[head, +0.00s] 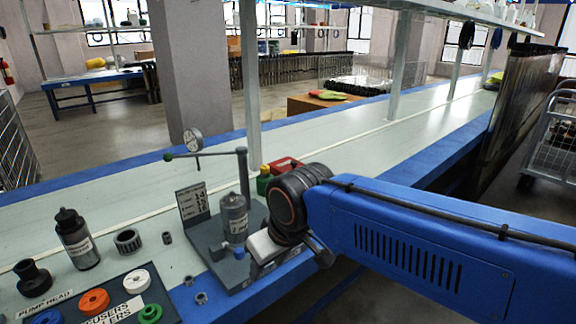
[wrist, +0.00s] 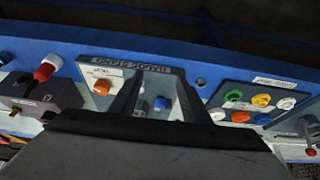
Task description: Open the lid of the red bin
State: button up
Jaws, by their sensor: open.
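A small red bin (head: 285,163) stands on the bench in the head view, behind the test stand and beside a green container (head: 264,178). My arm's black wrist joint hides part of it, and its lid is too small to make out. I cannot pick out the bin in the wrist view. In the wrist view, my gripper (wrist: 157,85) shows two dark fingers spread apart with nothing held between them. The head view does not show the fingers clearly, as my arm covers them.
A black bottle (head: 76,238), loose rings and a panel of coloured rings (head: 93,301) lie at front left. A shelf post (head: 250,90) rises behind.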

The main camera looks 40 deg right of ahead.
jog(key=w+d+r+m+h, duration=0.1)
jog(key=w+d+r, duration=0.25)
jog(key=w, duration=0.25)
jog(key=w+d+r+m, duration=0.2)
jog(key=w+r, duration=0.2)
jog(key=w, duration=0.1)
notch_tip(320, 180, up, 7)
jog(key=m+g+h, duration=0.2)
jog(key=m, duration=0.4)
send_over(294, 162)
jog(key=s+a, duration=0.5)
jog(key=x, duration=1.7)
jog(key=shift+w+d, duration=0.1)
jog(key=shift+w, duration=0.15)
jog(key=shift+c, duration=0.4)
grip_shut()
